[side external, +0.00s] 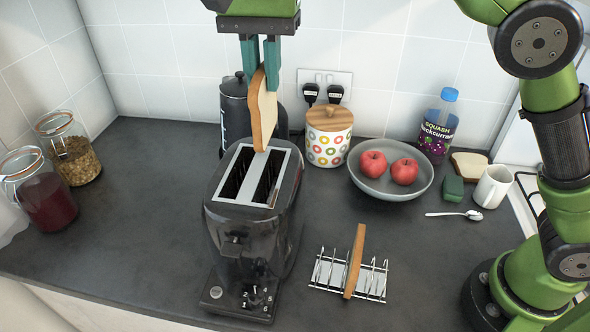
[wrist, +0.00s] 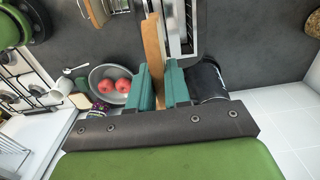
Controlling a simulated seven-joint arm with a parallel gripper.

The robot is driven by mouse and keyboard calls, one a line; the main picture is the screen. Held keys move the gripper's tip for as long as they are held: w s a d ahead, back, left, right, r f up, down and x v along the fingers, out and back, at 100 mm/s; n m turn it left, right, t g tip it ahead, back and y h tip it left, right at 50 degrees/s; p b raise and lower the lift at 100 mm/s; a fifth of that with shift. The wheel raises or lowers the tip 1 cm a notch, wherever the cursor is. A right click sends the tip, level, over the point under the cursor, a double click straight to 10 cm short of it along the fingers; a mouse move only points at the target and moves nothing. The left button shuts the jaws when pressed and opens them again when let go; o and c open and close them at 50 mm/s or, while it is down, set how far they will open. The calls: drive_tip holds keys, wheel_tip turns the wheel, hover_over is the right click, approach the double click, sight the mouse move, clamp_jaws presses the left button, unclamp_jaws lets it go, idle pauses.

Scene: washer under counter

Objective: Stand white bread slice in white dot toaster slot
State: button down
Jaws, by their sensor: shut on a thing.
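My gripper (side external: 260,70) is shut on a white bread slice (side external: 264,108) with a brown crust, hanging upright and edge-on. The slice also shows between the fingers in the wrist view (wrist: 154,45). The black toaster (side external: 224,235) stands below, with a silver top and two long dark slots, left (side external: 237,175) and right (side external: 268,180). The slice's lower end is over the rear of the toaster top; I cannot tell whether it touches. A small pale round spot (side external: 217,293) shows on the toaster's front base; I cannot tell if it is the white dot.
A wire rack (side external: 325,274) holding a brown slice (side external: 355,262) stands right of the toaster. Behind are a dark kettle (side external: 235,105), a patterned canister (side external: 327,148) and a grey bowl of apples (side external: 390,194). Glass jars (side external: 68,150) stand left. Another slice (side external: 468,164) lies near the mug (side external: 493,187).

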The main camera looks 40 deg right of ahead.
sight(266, 110)
wheel_tip(266, 110, down, 13)
drive_tip(key=shift+f, duration=0.2)
idle(1.2)
drive_tip(key=c, duration=1)
unclamp_jaws()
drive_tip(key=shift+r, duration=0.1)
drive_tip(key=shift+r, duration=3.4)
